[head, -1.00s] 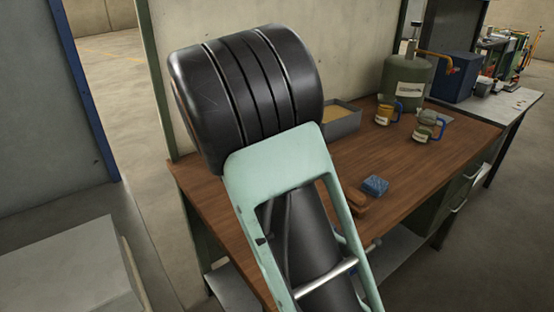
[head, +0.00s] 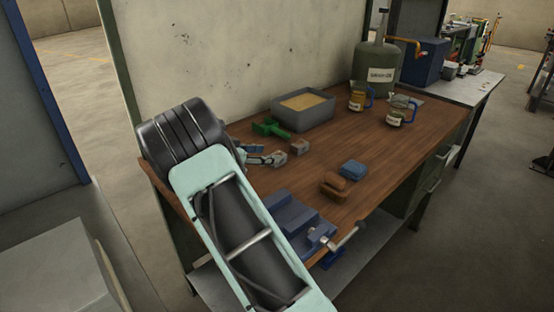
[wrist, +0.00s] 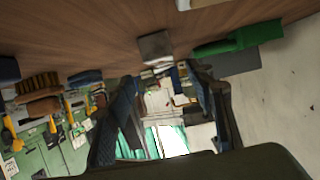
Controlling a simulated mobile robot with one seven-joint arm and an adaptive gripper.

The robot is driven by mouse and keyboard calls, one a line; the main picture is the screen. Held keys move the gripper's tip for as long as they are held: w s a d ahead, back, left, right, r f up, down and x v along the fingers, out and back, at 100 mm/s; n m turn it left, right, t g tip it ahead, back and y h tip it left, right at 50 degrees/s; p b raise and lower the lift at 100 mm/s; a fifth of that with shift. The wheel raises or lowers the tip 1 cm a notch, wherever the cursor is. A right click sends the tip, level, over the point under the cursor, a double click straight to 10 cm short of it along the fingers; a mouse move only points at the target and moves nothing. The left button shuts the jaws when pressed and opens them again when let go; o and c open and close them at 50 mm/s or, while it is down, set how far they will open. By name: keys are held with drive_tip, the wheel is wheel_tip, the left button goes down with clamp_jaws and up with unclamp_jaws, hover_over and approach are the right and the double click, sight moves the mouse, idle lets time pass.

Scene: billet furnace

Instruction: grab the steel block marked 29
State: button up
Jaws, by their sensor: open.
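A small grey steel block (head: 299,147) sits on the wooden bench top (head: 390,150); no number can be read on it. My gripper (head: 268,158) is low over the bench, just left of the block in the head view, partly behind my arm. In the wrist view, the block (wrist: 155,45) is beyond the fingertips, roughly in line with the gap between them. My gripper (wrist: 157,76) is open there, with nothing seen between its fingers.
A green object (head: 270,128) and a grey tray (head: 303,120) lie behind the block. A blue vise (head: 292,212), brown brush (head: 335,186) and blue block-like item (head: 352,168) are nearer the front. Labelled mugs (head: 400,110) and a green canister (head: 376,65) stand at the back right.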

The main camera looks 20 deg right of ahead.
drive_tip(key=x, duration=0.5)
drive_tip(key=shift+a+f+p, duration=0.2)
drive_tip(key=shift+f+p, duration=0.15)
drive_tip(key=shift+p, duration=0.05)
drive_tip(key=shift+c, duration=0.6)
clamp_jaws()
drive_tip(key=shift+w+r, duration=0.1)
